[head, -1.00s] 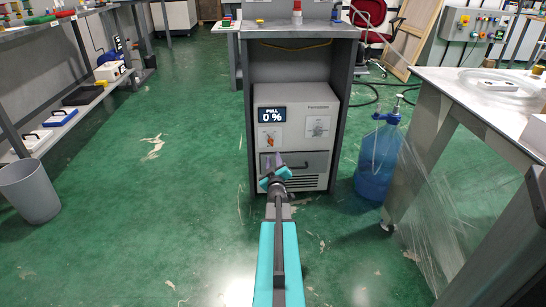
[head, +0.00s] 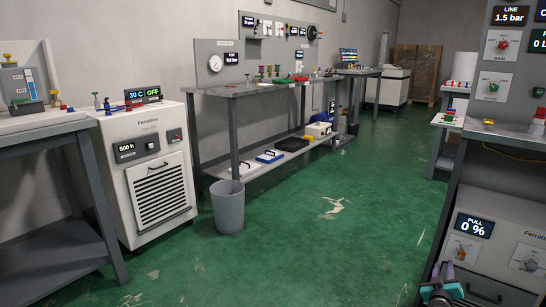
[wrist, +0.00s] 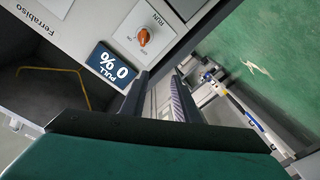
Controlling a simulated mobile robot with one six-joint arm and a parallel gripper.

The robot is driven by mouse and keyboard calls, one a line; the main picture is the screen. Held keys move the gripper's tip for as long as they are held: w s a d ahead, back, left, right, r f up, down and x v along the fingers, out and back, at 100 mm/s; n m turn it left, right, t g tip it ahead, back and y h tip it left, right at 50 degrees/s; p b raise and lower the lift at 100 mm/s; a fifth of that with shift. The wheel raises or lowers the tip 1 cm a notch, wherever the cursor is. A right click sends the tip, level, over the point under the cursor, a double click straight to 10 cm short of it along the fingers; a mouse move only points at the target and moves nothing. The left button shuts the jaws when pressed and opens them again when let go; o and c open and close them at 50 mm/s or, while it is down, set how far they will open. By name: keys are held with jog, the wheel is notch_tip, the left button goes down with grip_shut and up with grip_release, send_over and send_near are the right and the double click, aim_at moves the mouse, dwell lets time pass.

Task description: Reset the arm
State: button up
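My gripper (head: 445,287) shows at the bottom right of the head view, in front of the grey Ferrabiso machine (head: 490,250) with the "PULL 0 %" display (head: 474,226). In the wrist view, its two dark fingers (wrist: 160,100) stand apart with a gap between them, and nothing is held. The same display (wrist: 113,66) and an orange knob (wrist: 144,37) on the machine's panel lie beyond the fingers. Most of my arm is out of the head view.
A white chiller (head: 150,175) stands at the left beside a dark table (head: 45,215). A grey bin (head: 228,206) stands by a long workbench (head: 270,90) with a lower shelf. The green floor (head: 310,230) in the middle is clear.

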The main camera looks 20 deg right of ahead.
jog(key=w+a+r+n+t+y+p, duration=0.1)
jog(key=w+a+n+y+p, duration=0.15)
jog(key=w+a+p, duration=0.65)
jog(key=w+a+r+n+t+y+p, duration=0.1)
jog(key=w+a+y+p, duration=0.15)
jog(key=w+a, duration=0.75)
jog(key=s+a+f+n+g+y+p, duration=0.1)
jog(key=s+a+f+g+y+p, duration=0.15)
jog(key=a+p, duration=0.75)
jog(key=s+a+f+n+g+y+p, duration=0.1)
jog(key=s+a+y, duration=0.15)
jog(key=a, duration=1.55)
jog(key=s+a+f+g+y+p, duration=0.35)
jog(key=s+a+g+p, duration=0.4)
jog(key=s+a, duration=0.8)
jog(key=s+a+r+m+g+p, duration=0.1)
jog(key=s+g, duration=0.3)
jog(key=s, duration=0.7)
jog(key=s+a+r+m+g+p, duration=0.1)
jog(key=s+a+g, duration=0.2)
jog(key=s, duration=0.8)
jog(key=shift+g, duration=0.4)
